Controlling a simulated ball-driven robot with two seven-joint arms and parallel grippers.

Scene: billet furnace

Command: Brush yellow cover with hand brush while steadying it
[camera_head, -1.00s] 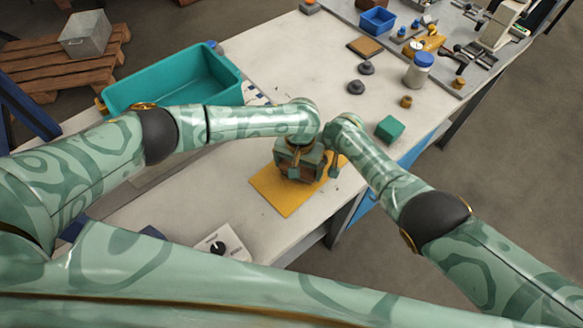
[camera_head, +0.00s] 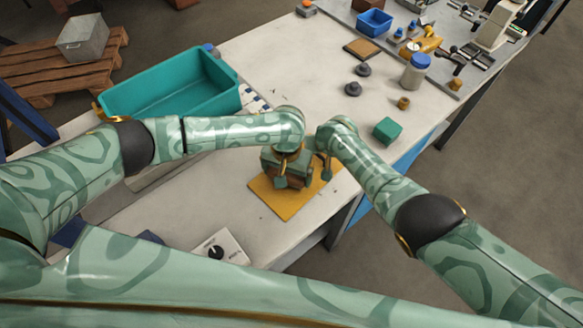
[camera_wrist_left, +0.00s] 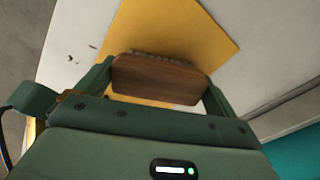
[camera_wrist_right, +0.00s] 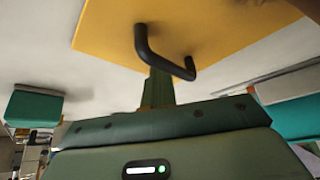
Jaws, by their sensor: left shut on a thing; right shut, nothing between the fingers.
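The yellow cover (camera_head: 282,206) lies flat on the pale workbench, partly hidden under my grippers. In the left wrist view, my left gripper (camera_wrist_left: 158,85) is shut on the wooden hand brush (camera_wrist_left: 160,80), with its bristle edge at the yellow cover (camera_wrist_left: 185,28). In the head view, my left gripper (camera_head: 286,172) is over the cover's left part and mostly hides the brush. My right gripper (camera_wrist_right: 160,88) is shut and empty, close beside the cover's dark bent handle (camera_wrist_right: 162,56); I cannot tell whether it touches it. In the head view, my right gripper (camera_head: 326,168) is over the cover's right part.
A teal bin (camera_head: 170,90) stands at the back left. A control box (camera_head: 222,248) is at the bench's near edge.

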